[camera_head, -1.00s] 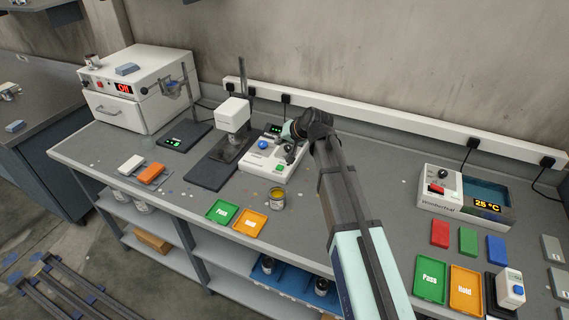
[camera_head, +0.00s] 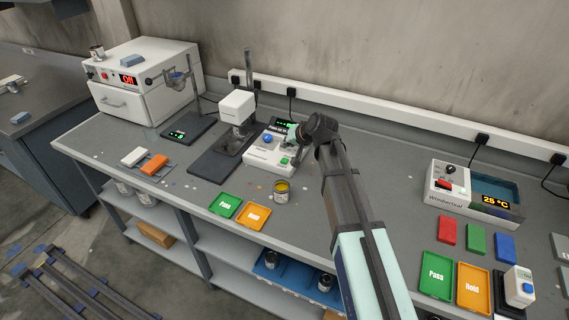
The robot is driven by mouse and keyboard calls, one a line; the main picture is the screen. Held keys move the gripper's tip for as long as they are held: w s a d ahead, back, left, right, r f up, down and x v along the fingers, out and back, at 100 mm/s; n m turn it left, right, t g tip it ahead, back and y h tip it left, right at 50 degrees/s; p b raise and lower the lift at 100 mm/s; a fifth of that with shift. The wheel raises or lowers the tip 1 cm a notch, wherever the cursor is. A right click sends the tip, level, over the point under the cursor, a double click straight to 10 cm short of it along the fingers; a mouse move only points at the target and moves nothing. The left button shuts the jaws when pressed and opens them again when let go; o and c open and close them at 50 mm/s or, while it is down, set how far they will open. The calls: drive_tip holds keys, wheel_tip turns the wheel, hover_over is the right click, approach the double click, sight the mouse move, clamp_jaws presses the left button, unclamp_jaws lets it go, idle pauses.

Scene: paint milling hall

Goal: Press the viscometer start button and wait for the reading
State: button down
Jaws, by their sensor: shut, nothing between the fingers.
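The viscometer has a white head (camera_head: 237,105) on a dark post and base. Its white control box (camera_head: 262,158) stands to the right, with a blue knob (camera_head: 267,140), a green button (camera_head: 285,161) at the front right and a lit green display (camera_head: 287,125) at the back. The display's reading is too small to make out. My gripper (camera_head: 301,156) is shut and empty, at the right side of the box close to the green button. I cannot tell whether it touches the box. My wrist hides part of the box's back right.
An open paint can (camera_head: 281,190) stands in front of the box, near the green Pass tray (camera_head: 225,206) and an orange tray (camera_head: 253,217). A white oven (camera_head: 130,97) is at the left. A water bath (camera_head: 455,202) reading 25 °C is at the right.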

sight(286, 161)
drive_tip(key=shift+f+b, duration=1)
drive_tip(key=shift+f, duration=1.1)
drive_tip(key=shift+f, duration=0.1)
drive_tip(key=shift+f+b, duration=0.3)
drive_tip(key=shift+b, duration=0.05)
drive_tip(key=shift+f+b, duration=0.3)
drive_tip(key=shift+f, duration=0.15)
idle(0.4)
drive_tip(key=shift+r, duration=0.1)
drive_tip(key=shift+r+p, duration=0.4)
drive_tip(key=shift+r, duration=0.4)
drive_tip(key=shift+r+p, duration=1.25)
drive_tip(key=shift+r, duration=1.3)
